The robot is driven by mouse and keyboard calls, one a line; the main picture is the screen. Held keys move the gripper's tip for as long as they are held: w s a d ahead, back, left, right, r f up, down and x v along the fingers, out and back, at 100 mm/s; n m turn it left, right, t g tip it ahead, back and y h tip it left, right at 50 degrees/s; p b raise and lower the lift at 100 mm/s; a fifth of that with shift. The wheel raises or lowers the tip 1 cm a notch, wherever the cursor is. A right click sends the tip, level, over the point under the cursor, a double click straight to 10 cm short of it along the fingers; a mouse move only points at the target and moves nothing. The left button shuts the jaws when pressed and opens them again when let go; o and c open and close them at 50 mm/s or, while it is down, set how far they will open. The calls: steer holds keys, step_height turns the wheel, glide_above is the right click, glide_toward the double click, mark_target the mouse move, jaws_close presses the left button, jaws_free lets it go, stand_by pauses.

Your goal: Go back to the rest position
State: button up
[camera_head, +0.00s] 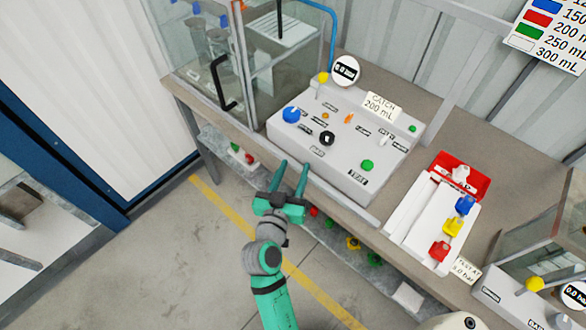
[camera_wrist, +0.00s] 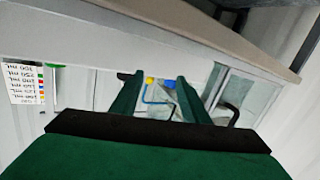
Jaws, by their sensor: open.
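My gripper (camera_head: 291,180) is green, with two fingers spread apart and nothing between them. In the head view it is in front of the bench's front edge, just below and left of the white control box (camera_head: 335,150). It appears apart from the box, though the exact gap is hard to judge. In the wrist view my gripper (camera_wrist: 151,80) points toward the wall and the clear cabinet, with its fingers apart and empty. My arm reaches up from the bottom of the head view.
The bench (camera_head: 450,135) carries a clear cabinet (camera_head: 215,60) with a black handle, a pressure gauge (camera_head: 346,70), a "CATCH 200 mL" sign (camera_head: 380,106) and a white-and-red tray (camera_head: 412,215) with coloured pieces. Valves show under the bench. The floor (camera_head: 170,270) at lower left is clear.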

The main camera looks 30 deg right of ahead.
steer(key=shift+w+a, duration=0.1)
steer(key=shift+a, duration=0.05)
steer(key=s+a+f+n+t+y, duration=0.2)
steer(key=s+a+f+n+y, duration=0.45)
steer(key=s+a+f, duration=0.55)
steer(key=s+a+r+y, duration=0.2)
steer(key=s+a+r, duration=0.1)
steer(key=s, duration=0.6)
steer(key=s+a+r+t+y, duration=0.1)
steer(key=s+a+r+y, duration=0.1)
steer(key=s+a, duration=0.3)
steer(key=s+r, duration=0.1)
steer(key=s, duration=0.2)
steer(key=shift+s+a+y, duration=0.15)
steer(key=shift+s+y, duration=0.2)
steer(key=shift+s, duration=0.05)
steer(key=shift+r, duration=0.1)
